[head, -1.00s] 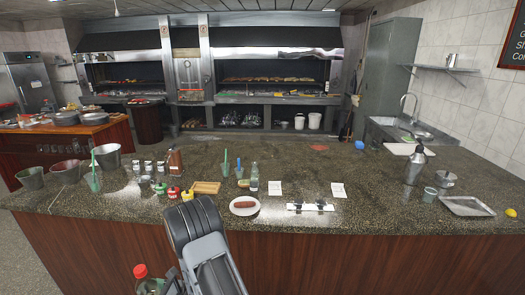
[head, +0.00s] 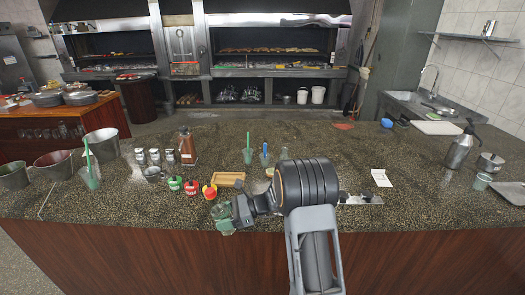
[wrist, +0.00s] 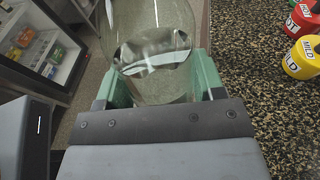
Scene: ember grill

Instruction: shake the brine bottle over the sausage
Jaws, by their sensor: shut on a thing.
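My gripper (head: 233,212) is shut on the brine bottle, with its green finger pads on either side of the glass. The bottle (wrist: 155,50) is clear, with some pale liquid visible in the wrist view. In the head view only a small greenish part of the bottle (head: 221,213) shows, near the counter's front edge. Its cap is not visible now, and I cannot tell its exact tilt. The sausage and its white plate are hidden behind my arm in the head view and are not in the wrist view.
A wooden board (head: 229,180) lies behind. Cups and metal buckets (head: 53,168) stand left. A metal spray bottle (head: 461,148) stands right. The counter's front edge is near.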

